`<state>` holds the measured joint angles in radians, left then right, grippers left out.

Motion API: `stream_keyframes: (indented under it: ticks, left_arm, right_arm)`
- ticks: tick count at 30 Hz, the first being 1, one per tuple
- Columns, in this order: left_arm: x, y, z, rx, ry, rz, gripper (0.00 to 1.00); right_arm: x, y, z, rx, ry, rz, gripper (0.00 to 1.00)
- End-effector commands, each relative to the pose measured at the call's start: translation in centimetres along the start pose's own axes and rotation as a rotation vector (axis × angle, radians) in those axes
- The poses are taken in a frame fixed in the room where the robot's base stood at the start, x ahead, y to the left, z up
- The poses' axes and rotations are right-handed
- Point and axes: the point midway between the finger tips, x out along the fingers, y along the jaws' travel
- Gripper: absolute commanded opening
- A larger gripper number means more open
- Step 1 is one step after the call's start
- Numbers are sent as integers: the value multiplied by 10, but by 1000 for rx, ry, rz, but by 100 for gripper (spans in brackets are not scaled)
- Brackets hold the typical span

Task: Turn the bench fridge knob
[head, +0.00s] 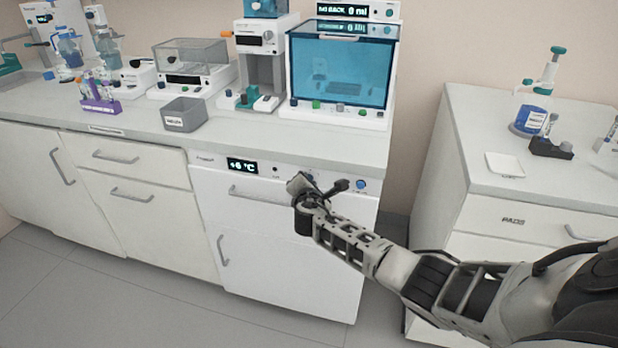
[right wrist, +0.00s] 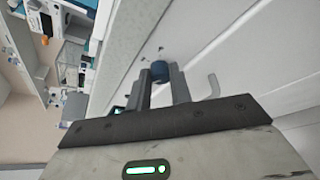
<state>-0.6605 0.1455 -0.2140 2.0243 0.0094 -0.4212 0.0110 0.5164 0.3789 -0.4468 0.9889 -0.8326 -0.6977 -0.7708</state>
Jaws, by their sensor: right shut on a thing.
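The bench fridge (head: 290,260) is the white unit under the bench top, with a lit display (head: 243,165) reading +6 °C on its front panel. My right gripper (head: 306,187) is at this panel, right of the display, and its arm comes in from the lower right. In the right wrist view, a blue knob (right wrist: 160,70) sits between the two dark fingers, and the gripper is shut on it. In the head view, the gripper mostly hides the gripped knob. A second blue knob (head: 361,184) shows farther right on the panel. My left gripper is not in view.
A fridge handle (head: 262,194) runs below the display, left of my gripper. A grey bin (head: 184,114) and a blue-fronted cabinet (head: 340,75) stand on the bench top. A white drawer unit (head: 460,180) stands to the right, across a gap.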

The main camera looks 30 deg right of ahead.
Motion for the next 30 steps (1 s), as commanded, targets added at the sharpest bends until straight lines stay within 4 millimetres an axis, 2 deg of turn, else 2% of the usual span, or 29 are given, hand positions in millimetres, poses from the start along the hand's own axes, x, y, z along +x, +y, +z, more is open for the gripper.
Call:
stream_keyframes:
  ticks: [15,16,18,26,30]
  left_arm:
    - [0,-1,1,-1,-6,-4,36]
    - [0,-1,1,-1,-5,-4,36]
    - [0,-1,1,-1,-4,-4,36]
    - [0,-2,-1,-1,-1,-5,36]
    - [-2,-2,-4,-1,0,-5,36]
  right_arm:
    - [0,-1,-1,-22,0,-10,0]
    - [0,-1,-1,-22,0,-10,24]
    - [0,-1,-1,-21,0,-10,43]
    - [0,0,0,-19,0,-8,43]
    - [-6,1,0,-19,1,-6,43]
